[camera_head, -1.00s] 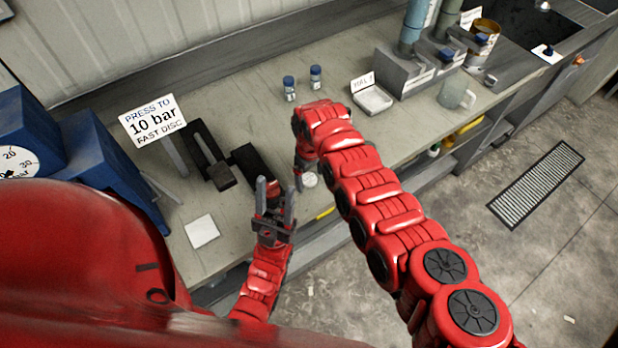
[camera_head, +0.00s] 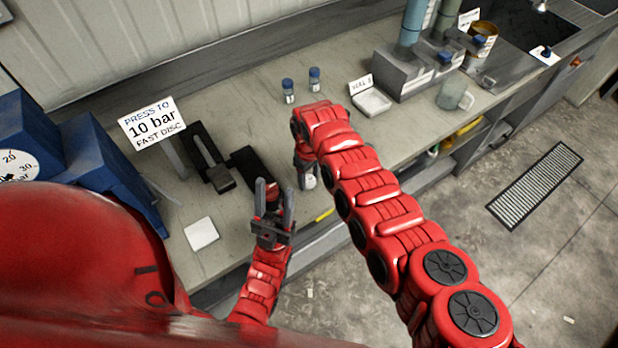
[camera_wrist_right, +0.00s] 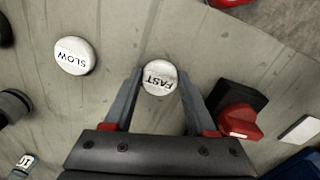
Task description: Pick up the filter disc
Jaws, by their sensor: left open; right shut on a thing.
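The round white filter disc marked FAST (camera_wrist_right: 159,77) sits between the fingertips of my right gripper (camera_wrist_right: 160,72) in the right wrist view. The fingers are shut on its sides. In the head view only part of the disc (camera_head: 309,182) shows below my right gripper (camera_head: 306,172), much of which is hidden by its arm. I cannot tell whether the disc is clear of the bench. A second white disc, marked SLOW (camera_wrist_right: 74,56), lies apart on the bench in the wrist view. My left gripper (camera_head: 275,186) is open and empty near the bench's front edge.
Dark fixtures (camera_head: 208,158) and a sign (camera_head: 153,123) reading "PRESS TO 10 bar FAST DISC" stand left, beside blue equipment with a dial (camera_head: 18,165). A white pad (camera_head: 201,233) lies in front. Two vials (camera_head: 288,91) and a small tray (camera_head: 372,102) stand behind.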

